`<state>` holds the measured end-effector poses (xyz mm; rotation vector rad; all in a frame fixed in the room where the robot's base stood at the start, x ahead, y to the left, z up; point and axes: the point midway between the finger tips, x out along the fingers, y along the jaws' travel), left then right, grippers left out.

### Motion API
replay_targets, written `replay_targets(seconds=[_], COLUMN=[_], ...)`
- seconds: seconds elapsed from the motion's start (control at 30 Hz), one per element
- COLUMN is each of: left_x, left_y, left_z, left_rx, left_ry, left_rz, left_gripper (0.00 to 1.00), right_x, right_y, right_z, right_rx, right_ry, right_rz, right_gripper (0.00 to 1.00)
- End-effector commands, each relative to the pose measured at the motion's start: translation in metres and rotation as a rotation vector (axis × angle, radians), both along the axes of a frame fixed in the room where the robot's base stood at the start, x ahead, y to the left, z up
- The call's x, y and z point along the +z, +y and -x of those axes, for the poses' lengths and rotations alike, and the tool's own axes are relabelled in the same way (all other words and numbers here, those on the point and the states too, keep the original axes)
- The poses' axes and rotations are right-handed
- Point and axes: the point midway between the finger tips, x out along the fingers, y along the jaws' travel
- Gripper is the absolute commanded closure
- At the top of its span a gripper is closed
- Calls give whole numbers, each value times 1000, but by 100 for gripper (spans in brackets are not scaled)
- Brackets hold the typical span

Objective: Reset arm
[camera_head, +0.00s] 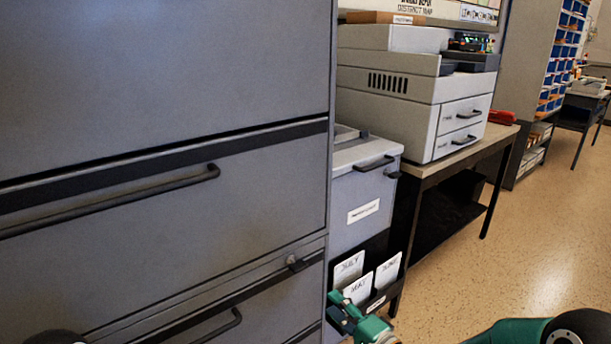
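My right gripper (337,308), green and dark, shows at the bottom centre, close in front of a black file holder with month cards. Its fingers are small and partly overlap the dark background, so I cannot tell if they are open or shut. I see nothing clearly held in it. My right arm, green with a black joint, shows at the bottom right. My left gripper is not in view.
A large grey drawer cabinet (150,110) fills the left side. A smaller grey cabinet (360,190) bears the file holder (378,301) with white cards. A printer (420,95) stands on a dark-legged table (455,160). Speckled floor (540,230) is clear at right.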

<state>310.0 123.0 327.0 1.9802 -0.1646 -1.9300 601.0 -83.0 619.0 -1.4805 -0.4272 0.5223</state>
Motion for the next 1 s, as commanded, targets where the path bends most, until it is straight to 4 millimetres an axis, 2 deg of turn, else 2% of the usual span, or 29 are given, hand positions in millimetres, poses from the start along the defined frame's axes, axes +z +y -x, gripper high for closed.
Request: replay_targets(seconds=[0.03,0.17,0.2,0.27,0.3,0.37,0.4,0.5,0.6,0.77,0.9,1.0], left_x=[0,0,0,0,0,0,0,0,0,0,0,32], left_y=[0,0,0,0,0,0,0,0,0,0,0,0], left_z=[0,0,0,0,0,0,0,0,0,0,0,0], left_rx=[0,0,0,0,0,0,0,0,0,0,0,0], left_ry=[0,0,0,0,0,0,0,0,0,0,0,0], left_rz=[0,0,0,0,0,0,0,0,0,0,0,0], left_gripper=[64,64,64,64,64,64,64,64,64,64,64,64], right_x=[-24,-96,-122,-161,-185,-218,-237,-270,-285,-290,-291,-259], right_y=[-3,-14,-18,-24,-28,-32,-35,-39,-40,-41,-40,-40], right_z=[6,30,42,66,85,117,140,197,240,281,294,293], right_rx=[-10,-68,-78,-80,-68,-28,16,165,323,550,724,727], right_ry=[59,251,312,404,464,551,603,702,743,730,629,619], right_rz=[-5,43,97,196,272,393,476,664,796,934,1033,1040], right_gripper=[64,64,64,64,64,64,64,64,64,64,64,64])
